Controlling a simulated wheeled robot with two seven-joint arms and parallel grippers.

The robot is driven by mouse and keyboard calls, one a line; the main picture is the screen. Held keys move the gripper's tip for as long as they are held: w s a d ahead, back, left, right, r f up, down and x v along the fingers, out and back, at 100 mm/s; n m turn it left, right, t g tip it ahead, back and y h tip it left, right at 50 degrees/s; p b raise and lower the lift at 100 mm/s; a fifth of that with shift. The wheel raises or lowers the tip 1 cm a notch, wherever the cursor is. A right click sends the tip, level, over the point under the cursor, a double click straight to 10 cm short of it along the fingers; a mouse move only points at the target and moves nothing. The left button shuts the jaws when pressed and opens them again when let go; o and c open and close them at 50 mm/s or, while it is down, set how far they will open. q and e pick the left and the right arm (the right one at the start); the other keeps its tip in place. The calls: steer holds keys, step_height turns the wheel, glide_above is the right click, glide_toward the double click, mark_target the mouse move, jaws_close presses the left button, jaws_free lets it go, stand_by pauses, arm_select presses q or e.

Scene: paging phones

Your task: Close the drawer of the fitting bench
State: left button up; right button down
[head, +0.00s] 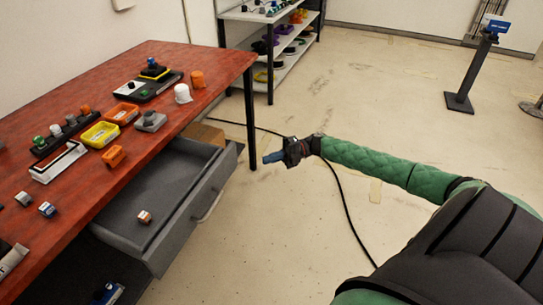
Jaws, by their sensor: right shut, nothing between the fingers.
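The fitting bench (185,65) stands at the left with a red-brown top. Its grey drawer (160,190) is pulled well out on the bench's right side. My right gripper (273,157) is shut and empty, in the air to the right of the drawer's far corner, apart from the handle. My left gripper is not in view.
Several small parts and trays, including a yellow tray (100,134), lie on the bench top. A bench leg (250,120) stands near my right gripper. A white shelf (285,65) and a black post (475,70) stand farther back. A black cable crosses the open floor.

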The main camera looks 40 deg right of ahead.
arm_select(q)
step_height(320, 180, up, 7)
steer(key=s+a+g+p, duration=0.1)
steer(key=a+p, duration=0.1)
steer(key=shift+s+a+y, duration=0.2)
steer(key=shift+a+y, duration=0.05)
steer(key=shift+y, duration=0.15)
arm_select(e)
steer(key=shift+w+a, duration=0.85)
steer(key=shift+a, duration=0.55)
steer(key=shift+w+a, duration=0.8)
steer(key=shift+a, duration=0.6)
steer(key=shift+w+a, duration=0.85)
steer(key=shift+a, duration=0.55)
